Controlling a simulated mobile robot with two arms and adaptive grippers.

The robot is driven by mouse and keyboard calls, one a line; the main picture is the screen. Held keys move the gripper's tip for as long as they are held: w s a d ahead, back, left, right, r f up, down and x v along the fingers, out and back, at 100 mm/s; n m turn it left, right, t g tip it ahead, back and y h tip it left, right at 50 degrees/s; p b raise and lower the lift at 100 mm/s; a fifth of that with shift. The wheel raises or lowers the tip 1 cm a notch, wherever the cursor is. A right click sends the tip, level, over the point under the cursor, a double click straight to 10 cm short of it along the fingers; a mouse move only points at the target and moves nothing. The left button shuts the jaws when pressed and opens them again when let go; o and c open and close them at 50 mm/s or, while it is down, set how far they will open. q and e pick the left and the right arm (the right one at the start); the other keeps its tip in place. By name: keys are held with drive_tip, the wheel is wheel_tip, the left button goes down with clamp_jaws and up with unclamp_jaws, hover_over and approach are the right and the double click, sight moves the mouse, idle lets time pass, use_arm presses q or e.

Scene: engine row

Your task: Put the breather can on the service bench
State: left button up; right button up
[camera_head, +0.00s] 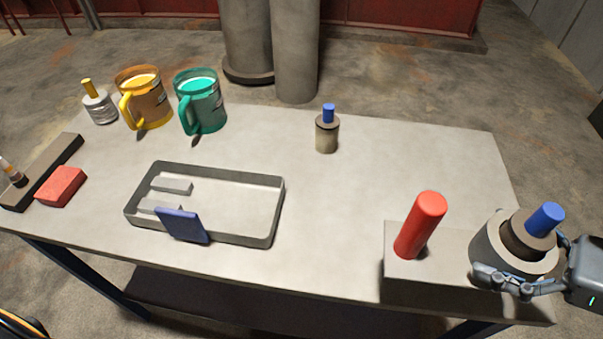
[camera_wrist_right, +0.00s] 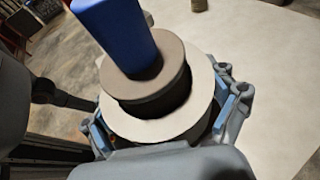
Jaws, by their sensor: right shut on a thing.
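My right gripper (camera_head: 522,284) is shut around a wide, pale grey can with a narrower brown neck and a blue top, which I take for the breather can (camera_head: 487,251). The can is slightly tilted in the picture, over the right end of the bench. In the right wrist view the fingers (camera_wrist_right: 170,115) lie on both sides of the can's pale rim (camera_wrist_right: 205,90), with the blue top leaning toward the camera. Whether its base touches anything is hidden. The service bench (camera_head: 400,155) is a pale grey table. My left gripper is not in view.
A grey block (camera_head: 430,275) with a red cylinder (camera_head: 421,222) is beside the can. A tray (camera_head: 230,205), a small blue-topped bottle (camera_head: 327,135), a yellow mug (camera_head: 153,105), a green mug (camera_head: 206,110) and a red block (camera_head: 61,187) occupy the bench. Its right-centre is clear.

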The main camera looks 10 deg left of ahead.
drive_tip(key=shift+s+d+r, duration=0.1)
drive_tip(key=shift+d+r, duration=0.05)
drive_tip(key=w+a+f+p, duration=0.1)
drive_tip(key=w+a+f, duration=0.1)
drive_tip(key=w+f, duration=0.1)
drive_tip(key=w+a+f+p, duration=0.1)
drive_tip(key=w+a+f, duration=0.1)
drive_tip(key=w, duration=0.3)
drive_tip(key=w+a+f+p, duration=0.1)
drive_tip(key=w+a+f, duration=0.1)
drive_tip(key=w+f, duration=0.2)
drive_tip(key=shift+a, duration=0.15)
drive_tip(key=f, duration=0.1)
drive_tip(key=f+p, duration=0.1)
drive_tip(key=f, duration=0.1)
drive_tip(key=shift+w+a+f, duration=0.1)
drive_tip(key=shift+w+a, duration=0.1)
drive_tip(key=shift+w, duration=0.1)
drive_tip(key=shift+f, duration=0.45)
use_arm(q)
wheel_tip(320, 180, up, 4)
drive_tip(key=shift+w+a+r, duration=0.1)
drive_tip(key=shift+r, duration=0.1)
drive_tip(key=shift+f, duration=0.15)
use_arm(e)
drive_tip(key=shift+f, duration=0.1)
